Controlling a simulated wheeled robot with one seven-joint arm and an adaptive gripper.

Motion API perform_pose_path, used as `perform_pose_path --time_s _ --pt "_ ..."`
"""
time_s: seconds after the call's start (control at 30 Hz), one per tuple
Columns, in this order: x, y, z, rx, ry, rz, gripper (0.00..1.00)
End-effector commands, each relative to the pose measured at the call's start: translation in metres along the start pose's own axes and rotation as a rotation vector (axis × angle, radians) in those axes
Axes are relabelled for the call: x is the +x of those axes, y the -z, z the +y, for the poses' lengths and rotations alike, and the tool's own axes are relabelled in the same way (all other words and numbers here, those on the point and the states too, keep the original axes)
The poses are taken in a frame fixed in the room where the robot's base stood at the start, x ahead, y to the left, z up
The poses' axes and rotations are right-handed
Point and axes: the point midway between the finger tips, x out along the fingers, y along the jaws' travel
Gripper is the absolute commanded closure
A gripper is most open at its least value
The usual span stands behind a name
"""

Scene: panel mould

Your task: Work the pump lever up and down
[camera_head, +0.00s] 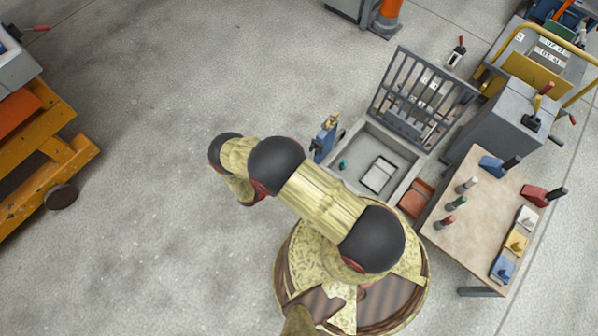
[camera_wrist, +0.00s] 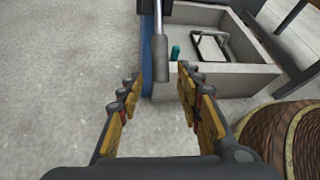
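The pump lever (camera_wrist: 159,45) is a grey metal rod with a thicker end. In the wrist view it comes down from the top edge, and its end shows between my fingertips. A blue upright part (camera_wrist: 147,82) stands just behind it, partly hidden. In the head view a blue pump-like body (camera_head: 323,142) stands at the left corner of the mould box; its lever is hard to make out there. My gripper (camera_wrist: 158,76) is open, with a finger on each side of the lever's end and no visible contact. My arm hides the gripper in the head view.
The concrete mould box (camera_head: 345,178) with a raised barred grate (camera_head: 422,98) lies to the right of the blue body. A table with tools (camera_head: 480,205) and a grey cabinet (camera_head: 508,118) stand further right. An orange cart (camera_head: 45,165) is far left. The floor between is mostly clear.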

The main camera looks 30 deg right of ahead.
Motion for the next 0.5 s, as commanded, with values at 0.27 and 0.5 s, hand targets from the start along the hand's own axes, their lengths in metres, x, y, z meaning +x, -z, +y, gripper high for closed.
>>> perform_pose_path --time_s 0.27,0.5 --pt "-0.059 0.0 0.001 0.0 -0.004 0.0 0.65" --pt "-0.088 0.0 0.0 -0.001 -0.001 0.0 0.65"
